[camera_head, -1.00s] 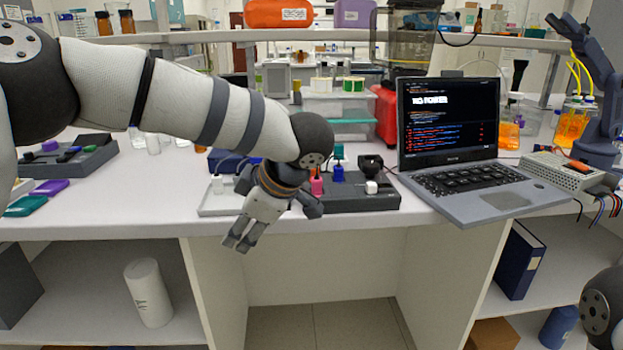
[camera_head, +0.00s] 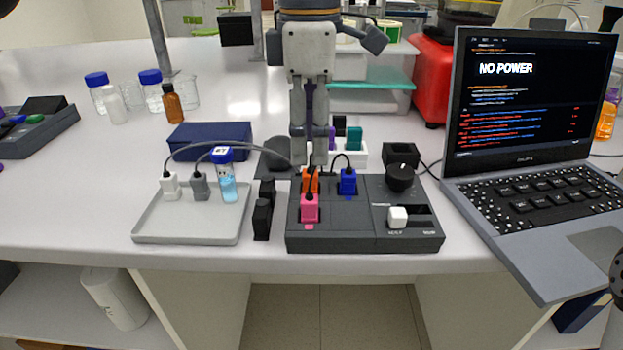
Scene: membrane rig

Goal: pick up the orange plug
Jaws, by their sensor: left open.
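The orange plug (camera_head: 310,180) sits upright in a slot at the back left of the dark power box (camera_head: 362,240), behind the pink plug (camera_head: 310,208). The blue plug (camera_head: 347,183) stands to its right in the same box. My left gripper (camera_head: 309,158) points straight down over the orange plug, fingers open, with the tips close to its top. The fingers hide part of the area behind the plug, and I cannot tell whether they touch it.
A grey tray (camera_head: 150,226) with a white plug, a grey plug and a blue-capped vial (camera_head: 228,185) lies to the left. A laptop (camera_head: 520,215) reading NO POWER stands to the right. Purple and teal plugs (camera_head: 354,138) stand behind. Cables arch near the gripper.

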